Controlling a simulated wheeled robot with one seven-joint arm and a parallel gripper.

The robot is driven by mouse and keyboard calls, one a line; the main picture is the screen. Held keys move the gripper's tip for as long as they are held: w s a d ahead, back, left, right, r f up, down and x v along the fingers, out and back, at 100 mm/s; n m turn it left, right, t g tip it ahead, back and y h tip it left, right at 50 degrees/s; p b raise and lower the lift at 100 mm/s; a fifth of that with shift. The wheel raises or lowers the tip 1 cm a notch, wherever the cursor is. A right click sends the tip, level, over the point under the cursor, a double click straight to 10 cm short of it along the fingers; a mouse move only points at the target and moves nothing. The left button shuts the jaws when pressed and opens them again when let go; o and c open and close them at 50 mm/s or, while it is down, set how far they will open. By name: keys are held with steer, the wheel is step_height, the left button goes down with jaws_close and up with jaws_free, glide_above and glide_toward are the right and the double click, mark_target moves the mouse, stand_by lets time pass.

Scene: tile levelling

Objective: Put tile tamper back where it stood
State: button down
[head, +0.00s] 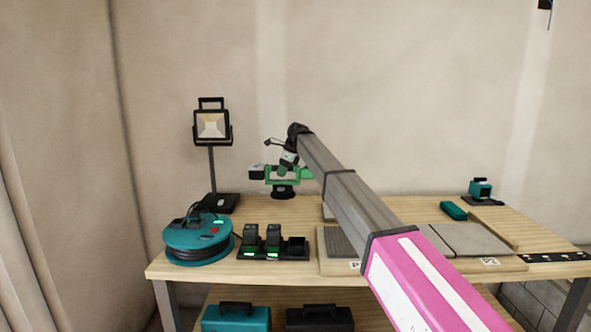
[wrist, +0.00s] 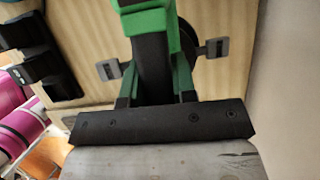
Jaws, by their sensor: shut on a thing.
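The tile tamper (head: 283,192) is a green tool with a round black pad at its foot. It is near the back edge of the wooden bench, left of the middle. My gripper (head: 287,165) is shut on its upper part from above. The tamper looks upright, with its pad at about the bench top; I cannot tell whether it touches. In the wrist view the green and black tamper (wrist: 152,22) fills the top middle, with part of a dark round shape at its right.
The wooden bench (head: 290,211) carries a work lamp (head: 213,126), a teal cable reel (head: 197,240) and a black charger row (head: 272,245) on the left. Grey tiles (head: 465,238) lie on a board under my arm. A teal tool (head: 481,188) stands at the right. Cases are below.

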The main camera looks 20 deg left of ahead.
mark_target(280, 181)
steer(key=shift+s+a+f, duration=0.2)
steer(key=shift+a, duration=0.55)
steer(key=shift+f, duration=0.2)
steer(key=shift+f, duration=2.45)
steer(key=shift+f, duration=0.8)
steer(key=c, duration=0.8)
jaws_free()
steer(key=shift+c, duration=0.2)
steer(key=shift+f, duration=0.1)
steer(key=shift+d, duration=0.1)
